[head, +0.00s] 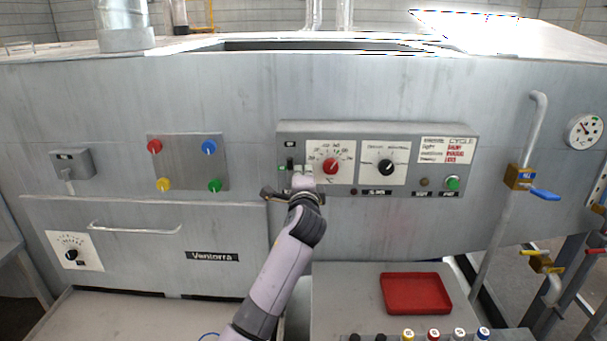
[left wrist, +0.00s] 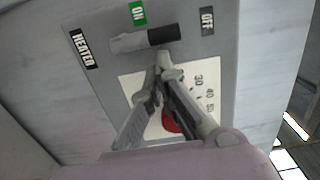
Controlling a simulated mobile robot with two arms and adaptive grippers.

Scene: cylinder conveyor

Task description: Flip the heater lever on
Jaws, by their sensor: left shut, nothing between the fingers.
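The heater lever (left wrist: 163,37) has a black grip on a grey stem. In the left wrist view it lies between the green ON label (left wrist: 138,13) and the dark OFF label (left wrist: 207,20), its black end pointing toward the OFF side. In the head view the lever (head: 290,163) stands at the left end of the control box. My left gripper (left wrist: 162,62) is shut and empty, its fingertips close beside the black grip; I cannot tell whether they touch it. In the head view the left gripper (head: 304,181) is in front of the box, partly hidden by its own wrist.
A red knob (head: 331,166) and a black knob (head: 386,167) sit right of the lever. A green button (head: 453,183) is at the box's right end. A red tray (head: 415,293) lies below on a grey console. A blue-handled valve (head: 545,194) is farther right.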

